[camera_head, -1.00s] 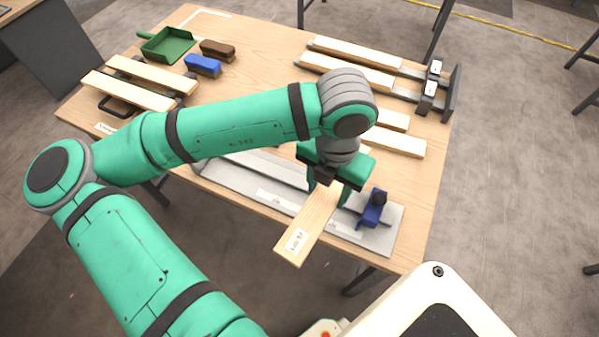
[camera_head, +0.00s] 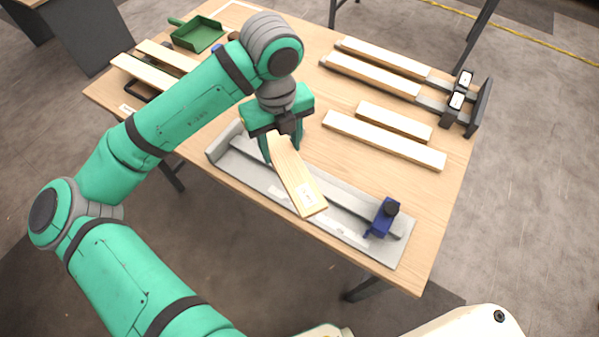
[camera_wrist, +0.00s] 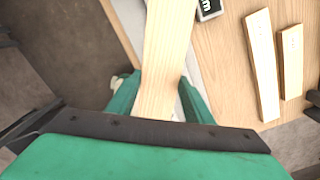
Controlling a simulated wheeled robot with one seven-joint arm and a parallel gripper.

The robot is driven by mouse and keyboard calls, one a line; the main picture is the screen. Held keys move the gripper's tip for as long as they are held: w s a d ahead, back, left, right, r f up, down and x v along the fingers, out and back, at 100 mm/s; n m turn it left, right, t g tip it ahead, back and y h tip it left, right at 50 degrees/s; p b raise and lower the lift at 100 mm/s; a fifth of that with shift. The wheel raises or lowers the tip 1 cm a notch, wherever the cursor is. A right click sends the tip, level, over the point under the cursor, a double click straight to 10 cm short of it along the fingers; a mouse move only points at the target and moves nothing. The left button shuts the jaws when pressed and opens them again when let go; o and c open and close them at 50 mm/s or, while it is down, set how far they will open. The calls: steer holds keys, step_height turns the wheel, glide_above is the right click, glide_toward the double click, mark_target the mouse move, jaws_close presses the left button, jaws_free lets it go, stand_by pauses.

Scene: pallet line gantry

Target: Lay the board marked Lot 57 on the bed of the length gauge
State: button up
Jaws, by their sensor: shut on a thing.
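My gripper (camera_head: 281,146) is shut on a pale wooden board (camera_head: 296,175) with a white label near its lower end. The label is too small to read now; in the earlier head view it looks like Lot 57. The board is held over the grey length gauge (camera_head: 247,172), slanting across its bed rather than along it. Whether it touches the gauge cannot be told. A blue slider with a black knob (camera_head: 383,216) sits at the gauge's right end. In the wrist view the board (camera_wrist: 167,45) runs between the two green fingers (camera_wrist: 158,95).
Two loose boards (camera_head: 385,140) lie behind the gauge. Two more boards (camera_head: 372,73) rest on a dark rack (camera_head: 479,108) at the back right. Boards on a black-handled holder (camera_head: 145,73) and a green dustpan (camera_head: 198,34) are at the left. Bare table (camera_head: 440,205) lies right.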

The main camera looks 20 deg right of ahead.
mark_target(276, 144)
steer(key=w+a+n, duration=0.4)
steer(key=a+n, duration=0.2)
steer(key=a, duration=0.3)
steer(key=d+f, duration=0.1)
steer(key=d, duration=0.1)
steer(key=s+d+f, duration=0.1)
steer(key=d, duration=0.2)
steer(key=s+d+f, duration=0.1)
steer(key=d, duration=0.2)
steer(key=shift+d+f, duration=0.25)
steer(key=shift+f, duration=0.05)
steer(key=d+f, duration=0.2)
steer(key=f, duration=0.1)
steer(key=d+f, duration=0.1)
steer(key=shift+s+d+f, duration=0.3)
steer(key=shift+s+d, duration=0.05)
steer(key=shift+s+d+f, duration=0.1)
steer(key=shift+d+f, duration=0.4)
steer(key=shift+f, duration=0.1)
steer(key=shift+d+f, duration=0.1)
steer(key=shift+f, duration=1.55)
steer(key=shift+f, duration=0.1)
steer(key=o, duration=1.1)
steer(key=shift+o, duration=0.2)
